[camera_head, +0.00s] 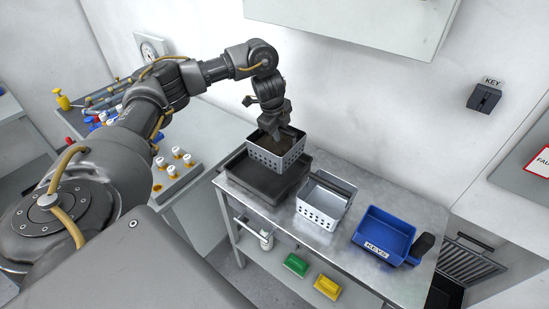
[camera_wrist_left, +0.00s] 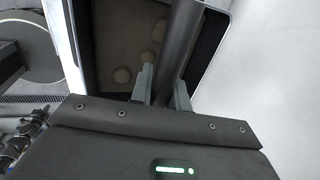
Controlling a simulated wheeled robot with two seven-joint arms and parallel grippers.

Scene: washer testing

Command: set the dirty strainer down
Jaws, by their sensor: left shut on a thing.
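The dirty strainer (camera_head: 276,158) is a grey perforated basket with brown matter inside. In the head view it is over the dark tray (camera_head: 247,178) at the left end of the metal table; I cannot tell whether it touches the tray. My left gripper (camera_head: 278,131) is above it, shut on its dark handle bar. In the left wrist view the left gripper's fingers (camera_wrist_left: 163,88) close around the bar (camera_wrist_left: 181,40), and the strainer's brown inside (camera_wrist_left: 120,45) with pale round lumps shows behind. The right gripper is not in view.
A second, clean strainer (camera_head: 324,200) stands right of the tray, close to it. A blue bin labelled KEYS (camera_head: 383,236) stands farther right. Green (camera_head: 296,265) and yellow (camera_head: 328,287) blocks lie on the lower shelf. A wall cabinet (camera_head: 355,22) hangs above.

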